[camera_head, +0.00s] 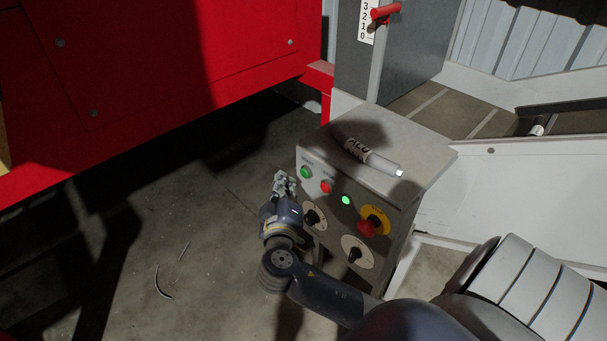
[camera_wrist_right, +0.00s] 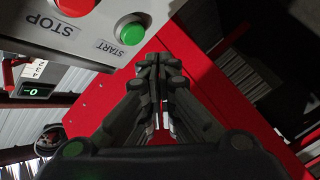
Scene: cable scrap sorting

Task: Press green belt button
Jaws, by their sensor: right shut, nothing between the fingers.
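The green button (camera_head: 306,172) sits at the upper left of the grey control box's slanted front panel. In the right wrist view the green button (camera_wrist_right: 132,34) stands above a START label, next to the red STOP button (camera_wrist_right: 73,6). My right gripper (camera_head: 281,178) is shut and empty, just left of the green button in the head view. In the right wrist view its closed fingertips (camera_wrist_right: 153,62) are below and right of the button; I cannot tell the exact gap. My left gripper is not in view.
The control box (camera_head: 428,150) also carries a red button (camera_head: 326,187), a lit green lamp (camera_head: 346,199), a yellow-ringed red emergency stop (camera_head: 367,227) and two black knobs. A grey ALU cable piece (camera_head: 383,161) lies on top. A red machine (camera_head: 150,80) stands behind left.

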